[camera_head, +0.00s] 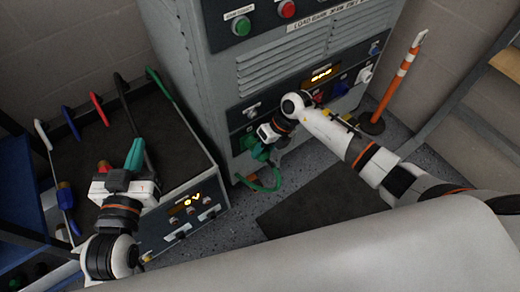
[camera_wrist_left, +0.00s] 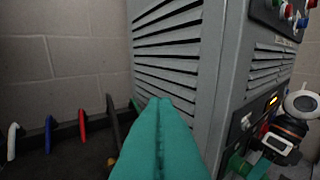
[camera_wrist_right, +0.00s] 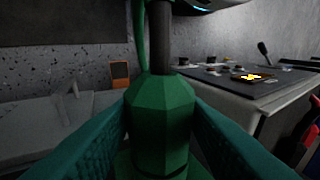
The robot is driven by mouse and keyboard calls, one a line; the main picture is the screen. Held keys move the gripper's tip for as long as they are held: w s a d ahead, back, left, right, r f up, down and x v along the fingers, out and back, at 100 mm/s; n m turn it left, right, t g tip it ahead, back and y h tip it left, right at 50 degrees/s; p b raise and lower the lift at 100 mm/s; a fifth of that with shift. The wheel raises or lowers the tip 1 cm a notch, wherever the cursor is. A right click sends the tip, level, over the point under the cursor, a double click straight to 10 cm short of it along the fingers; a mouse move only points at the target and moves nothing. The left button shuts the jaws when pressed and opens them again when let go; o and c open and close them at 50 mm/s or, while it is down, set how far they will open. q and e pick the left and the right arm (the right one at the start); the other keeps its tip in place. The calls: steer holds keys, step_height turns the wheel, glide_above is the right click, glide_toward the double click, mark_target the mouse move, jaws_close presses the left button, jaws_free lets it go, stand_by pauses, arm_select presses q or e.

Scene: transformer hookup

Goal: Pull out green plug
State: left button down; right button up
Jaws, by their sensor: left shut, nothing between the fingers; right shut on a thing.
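The green plug (camera_wrist_right: 162,110) fills the middle of the right wrist view, between the teal fingers of my right gripper (camera_wrist_right: 160,140), which is shut on it. In the head view my right gripper (camera_head: 262,145) is at the lower left of the grey cabinet's front panel, with the green plug (camera_head: 260,153) at its tips. A green cable (camera_head: 268,187) loops below it. I cannot tell whether the plug is still seated in its socket. My left gripper (camera_head: 135,153) is shut and empty above the low dark-topped unit; its teal fingers (camera_wrist_left: 160,130) show in the left wrist view.
The grey cabinet (camera_head: 215,90) stands at centre. The low unit (camera_head: 175,150) has black, red, blue, white and green cables at its back. An orange-white post (camera_head: 395,85) stands right of the cabinet. A dark mat (camera_head: 310,205) lies on the floor.

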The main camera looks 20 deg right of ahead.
steer(key=shift+h+p, duration=0.3)
steer(key=shift+p, duration=0.35)
steer(key=shift+a+h+p, duration=0.1)
steer(key=shift+h+p, duration=0.2)
steer(key=shift+h, duration=0.2)
steer(key=shift+t+h+p, duration=0.3)
steer(key=shift+p, duration=0.4)
steer(key=shift+s+a+h, duration=0.1)
steer(key=shift+h, duration=0.5)
steer(key=shift+r+t+p, duration=0.1)
steer(key=shift+t+p, duration=0.3)
steer(key=shift+p, duration=0.15)
steer(key=shift+a+h+p, duration=0.15)
steer(key=shift+h+p, duration=0.25)
steer(key=shift+h, duration=0.4)
steer(key=shift+t+h, duration=0.3)
steer(key=shift+h, duration=0.1)
arm_select(q)
steer(key=s+a+f+g+y, duration=0.1)
steer(key=s+a+f+g, duration=0.2)
steer(key=s+f+g, duration=0.2)
steer(key=s+a+f+g+y, duration=0.2)
steer(key=s+a+f+g, duration=0.1)
steer(key=s+f+g, duration=0.3)
steer(key=s+g, duration=0.2)
steer(key=s, duration=0.2)
steer(key=shift+f+n+y, duration=0.3)
